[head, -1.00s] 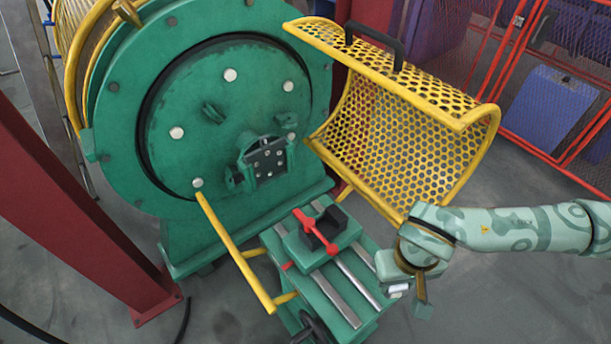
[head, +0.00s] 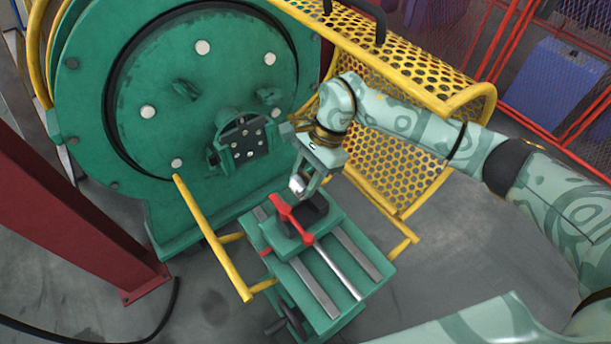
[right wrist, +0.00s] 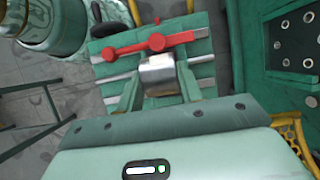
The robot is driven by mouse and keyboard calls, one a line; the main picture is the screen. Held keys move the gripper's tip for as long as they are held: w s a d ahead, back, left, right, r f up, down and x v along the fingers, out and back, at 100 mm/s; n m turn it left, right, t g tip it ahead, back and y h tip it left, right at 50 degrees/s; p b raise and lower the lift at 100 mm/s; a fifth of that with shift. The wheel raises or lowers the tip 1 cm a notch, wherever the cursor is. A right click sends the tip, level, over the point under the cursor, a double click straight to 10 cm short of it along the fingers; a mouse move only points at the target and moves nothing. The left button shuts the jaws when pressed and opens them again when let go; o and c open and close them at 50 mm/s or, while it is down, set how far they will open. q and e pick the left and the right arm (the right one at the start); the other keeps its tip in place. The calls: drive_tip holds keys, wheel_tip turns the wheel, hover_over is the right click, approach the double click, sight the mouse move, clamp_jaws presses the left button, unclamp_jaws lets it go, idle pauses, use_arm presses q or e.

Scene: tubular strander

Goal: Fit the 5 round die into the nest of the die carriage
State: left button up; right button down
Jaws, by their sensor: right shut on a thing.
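My right gripper (head: 306,187) is shut on the silvery round die (head: 298,184). It holds the die just above the far end of the die carriage (head: 322,285), close to the dark nest block (head: 311,209). In the right wrist view, the die (right wrist: 158,76) sits between the two green fingers, in front of the red clamp bar (right wrist: 150,43). I cannot tell whether the die touches the carriage. The inside of the nest is hidden. My left gripper is not in view.
The red clamp handle (head: 291,219) lies across the carriage block beside the die. The big green strander disc (head: 205,105) stands behind. The yellow mesh guard (head: 405,150) is raised close to my right arm. A yellow bar (head: 210,238) runs along the carriage's left.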

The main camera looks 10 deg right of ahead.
sight(304, 189)
drive_tip(key=shift+r, duration=0.15)
drive_tip(key=shift+a+r, duration=0.1)
drive_tip(key=shift+a, duration=0.05)
wheel_tip(304, 189, down, 5)
drive_tip(key=shift+r+b, duration=0.2)
drive_tip(key=shift+b, duration=1)
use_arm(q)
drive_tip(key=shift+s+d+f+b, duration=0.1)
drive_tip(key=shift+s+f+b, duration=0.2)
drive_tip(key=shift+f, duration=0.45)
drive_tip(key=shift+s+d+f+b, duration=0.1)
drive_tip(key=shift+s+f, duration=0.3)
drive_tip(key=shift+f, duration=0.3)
use_arm(e)
drive_tip(key=shift+f, duration=0.7)
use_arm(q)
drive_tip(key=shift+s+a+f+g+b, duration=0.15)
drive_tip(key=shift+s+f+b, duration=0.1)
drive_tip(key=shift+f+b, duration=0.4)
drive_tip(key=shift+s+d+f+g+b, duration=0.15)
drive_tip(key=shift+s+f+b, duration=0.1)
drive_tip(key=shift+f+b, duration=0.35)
use_arm(e)
drive_tip(key=shift+s+f, duration=0.1)
drive_tip(key=shift+f, duration=2.25)
